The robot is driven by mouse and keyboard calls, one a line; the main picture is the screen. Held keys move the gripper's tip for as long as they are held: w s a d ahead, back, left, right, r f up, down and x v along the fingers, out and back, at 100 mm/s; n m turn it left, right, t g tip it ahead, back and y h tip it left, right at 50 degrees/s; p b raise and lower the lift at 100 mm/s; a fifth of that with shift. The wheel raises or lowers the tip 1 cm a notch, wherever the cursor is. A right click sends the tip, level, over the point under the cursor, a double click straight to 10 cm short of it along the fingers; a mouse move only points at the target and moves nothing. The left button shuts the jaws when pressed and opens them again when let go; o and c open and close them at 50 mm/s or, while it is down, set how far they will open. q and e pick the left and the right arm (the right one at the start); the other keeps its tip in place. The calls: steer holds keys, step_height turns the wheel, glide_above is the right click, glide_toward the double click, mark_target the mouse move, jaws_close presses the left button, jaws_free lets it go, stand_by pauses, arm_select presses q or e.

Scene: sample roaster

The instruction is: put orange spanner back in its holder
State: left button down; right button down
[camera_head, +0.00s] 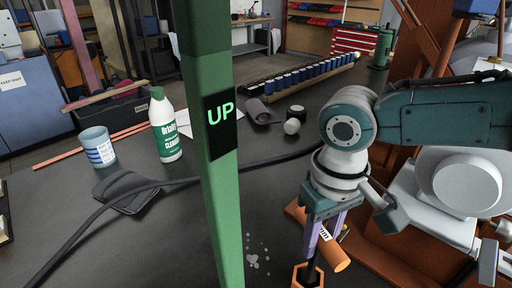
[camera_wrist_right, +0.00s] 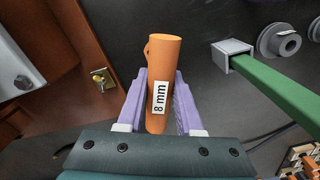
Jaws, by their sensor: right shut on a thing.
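The orange spanner (camera_wrist_right: 163,75) shows in the right wrist view as a thick orange cylinder with a white "8 mm" label. It lies between the two purple fingers of my right gripper (camera_wrist_right: 160,105), which are shut on it. In the head view, my right gripper (camera_head: 321,245) points down at the lower right, with the orange cylinder (camera_head: 334,256) tilted at its fingers. An orange hexagonal piece with a dark middle (camera_head: 297,273) shows just below the fingertips. I cannot tell whether it is the holder or part of the spanner. My left gripper is out of view.
A green post (camera_head: 222,205) marked "UP" stands left of my right gripper. A cleaner bottle (camera_head: 165,130) and striped cup (camera_head: 98,147) stand on the dark table (camera_head: 130,240). A black cable crosses it. A rack of dark-blue canisters (camera_head: 300,78) lies further back.

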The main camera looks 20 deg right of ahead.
steer(key=shift+f, duration=0.15)
steer(key=shift+f+b, duration=0.85)
steer(key=shift+f, duration=0.4)
steer(key=shift+c, duration=2.4)
jaws_free()
step_height(320, 180, up, 9)
steer(key=p, duration=0.3)
steer(key=shift+r, duration=0.5)
